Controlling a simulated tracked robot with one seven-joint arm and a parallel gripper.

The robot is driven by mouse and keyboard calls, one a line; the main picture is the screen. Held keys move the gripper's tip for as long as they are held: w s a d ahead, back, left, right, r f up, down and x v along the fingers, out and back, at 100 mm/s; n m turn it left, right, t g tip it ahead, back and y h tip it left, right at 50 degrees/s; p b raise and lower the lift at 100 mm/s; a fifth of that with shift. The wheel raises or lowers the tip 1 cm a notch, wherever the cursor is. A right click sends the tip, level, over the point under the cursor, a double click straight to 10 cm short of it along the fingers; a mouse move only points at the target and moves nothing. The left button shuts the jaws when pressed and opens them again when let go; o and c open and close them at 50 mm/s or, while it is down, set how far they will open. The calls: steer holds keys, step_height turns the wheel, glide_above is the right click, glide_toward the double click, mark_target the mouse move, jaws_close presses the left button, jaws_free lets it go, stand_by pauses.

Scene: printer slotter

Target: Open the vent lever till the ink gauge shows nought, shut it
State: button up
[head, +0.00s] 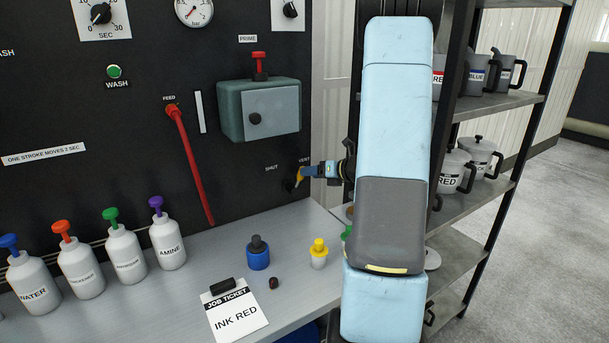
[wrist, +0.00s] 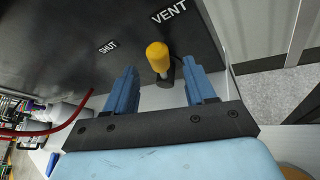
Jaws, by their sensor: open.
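The vent lever (head: 297,179) is a small yellow handle low on the black panel, between the SHUT and VENT labels. In the wrist view the yellow lever (wrist: 157,57) lies nearer the VENT label than SHUT. My gripper (head: 306,172) is at the lever. In the wrist view my gripper (wrist: 162,82) is open, with the lever between the two blue fingers and space on both sides. A round white gauge (head: 194,10) sits at the top of the panel, cut by the frame edge. I cannot read its needle, or tell for sure that it is the ink gauge.
A grey-green box (head: 258,108) juts from the panel above, beside a long red FEED lever (head: 190,160). The bench (head: 200,260) holds labelled bottles, a blue pot (head: 258,256), a yellow-capped pot (head: 318,255) and a job ticket (head: 234,310). Shelves (head: 505,100) stand at the right.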

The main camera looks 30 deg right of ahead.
steer(key=shift+x, duration=1.8)
jaws_close()
steer(key=shift+a, duration=0.1)
